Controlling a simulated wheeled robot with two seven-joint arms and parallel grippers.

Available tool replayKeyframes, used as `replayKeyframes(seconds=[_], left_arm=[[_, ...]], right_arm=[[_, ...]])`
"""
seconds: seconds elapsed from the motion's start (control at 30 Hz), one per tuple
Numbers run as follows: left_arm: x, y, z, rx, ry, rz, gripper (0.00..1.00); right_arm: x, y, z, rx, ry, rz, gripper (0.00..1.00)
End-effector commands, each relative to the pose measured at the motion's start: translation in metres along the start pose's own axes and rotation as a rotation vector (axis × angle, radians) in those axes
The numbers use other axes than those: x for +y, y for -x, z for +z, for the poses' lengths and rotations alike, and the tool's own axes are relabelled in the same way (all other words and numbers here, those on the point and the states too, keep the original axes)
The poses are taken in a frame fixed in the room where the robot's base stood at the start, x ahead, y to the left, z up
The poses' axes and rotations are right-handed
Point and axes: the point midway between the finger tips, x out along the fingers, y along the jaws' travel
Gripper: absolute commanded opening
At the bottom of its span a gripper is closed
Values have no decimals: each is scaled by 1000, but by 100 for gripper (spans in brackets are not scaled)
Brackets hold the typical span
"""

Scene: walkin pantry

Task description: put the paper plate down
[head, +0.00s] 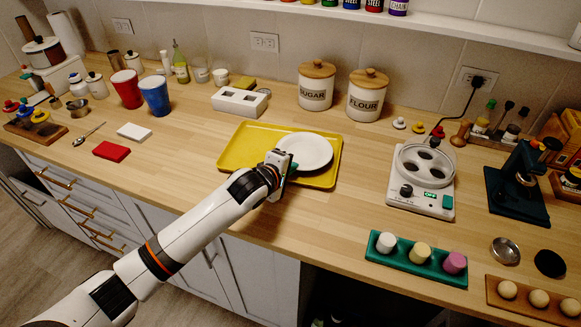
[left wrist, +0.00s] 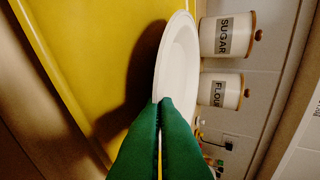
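The white paper plate (head: 310,151) is over the yellow tray (head: 239,146) on the wooden counter in the head view. My left gripper (head: 287,168) is at the plate's near left edge. In the left wrist view, the green fingers (left wrist: 163,104) are shut on the rim of the plate (left wrist: 178,62). The plate's dark shadow lies on the tray (left wrist: 75,45) apart from the plate, so the plate is held above the tray. The fingers hide part of the rim. My right gripper is not in view.
Sugar (head: 316,86) and flour (head: 367,95) canisters stand behind the tray. A white cooker (head: 423,180) and a green holder (head: 417,262) are to the right.

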Motion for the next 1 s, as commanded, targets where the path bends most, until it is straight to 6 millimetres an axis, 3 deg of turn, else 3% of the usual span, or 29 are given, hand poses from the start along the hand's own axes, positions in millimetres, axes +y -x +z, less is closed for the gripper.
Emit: replayKeyframes(seconds=[0.47,0.63,1.0], left_arm=[[9,-5,0,0,1,1,0],[9,-4,0,0,0,2,27],[14,-5,0,0,1,11,27]], right_arm=[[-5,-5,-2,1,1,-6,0],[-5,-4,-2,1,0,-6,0],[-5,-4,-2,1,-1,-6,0]])
